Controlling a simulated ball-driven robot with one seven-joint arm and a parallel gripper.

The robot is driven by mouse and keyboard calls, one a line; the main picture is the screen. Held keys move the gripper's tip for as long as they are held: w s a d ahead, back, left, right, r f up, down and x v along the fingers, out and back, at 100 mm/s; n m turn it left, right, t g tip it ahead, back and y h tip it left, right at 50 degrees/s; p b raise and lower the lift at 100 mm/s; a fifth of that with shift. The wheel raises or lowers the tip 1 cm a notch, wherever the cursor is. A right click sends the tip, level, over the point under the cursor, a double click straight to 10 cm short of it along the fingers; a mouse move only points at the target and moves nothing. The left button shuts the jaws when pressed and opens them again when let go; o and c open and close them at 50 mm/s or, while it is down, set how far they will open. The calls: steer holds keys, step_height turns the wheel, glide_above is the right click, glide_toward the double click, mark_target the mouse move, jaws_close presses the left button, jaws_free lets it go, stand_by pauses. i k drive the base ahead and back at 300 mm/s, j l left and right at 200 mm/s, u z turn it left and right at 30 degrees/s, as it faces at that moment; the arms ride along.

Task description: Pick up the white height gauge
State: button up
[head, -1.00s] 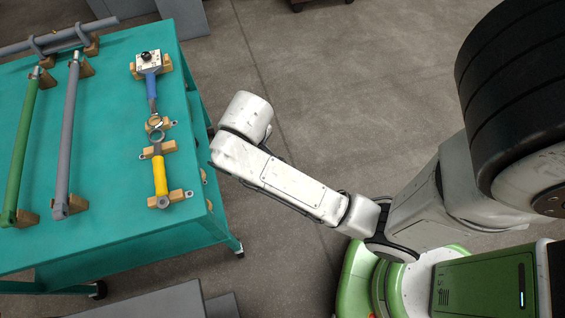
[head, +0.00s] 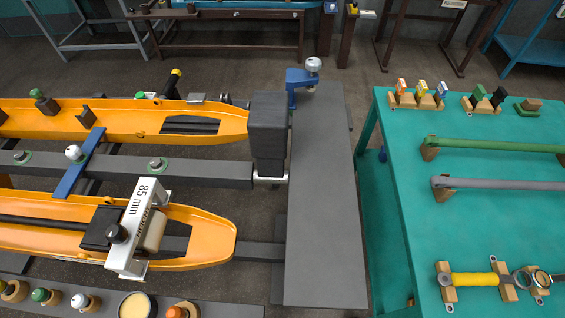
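My gripper and arm are not in this view.
A second orange fork (head: 110,122) lies behind, with a grey beam (head: 215,170) and a blue bar (head: 80,160) between. A grey plate (head: 322,220) stands right of the forks. A teal table (head: 470,236) with tools is at the right. Small knobs and a cup (head: 134,305) line the front edge.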

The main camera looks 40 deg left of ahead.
mark_target(125, 237)
steer(key=k+j+u, duration=0.15)
steer(key=u, duration=1.45)
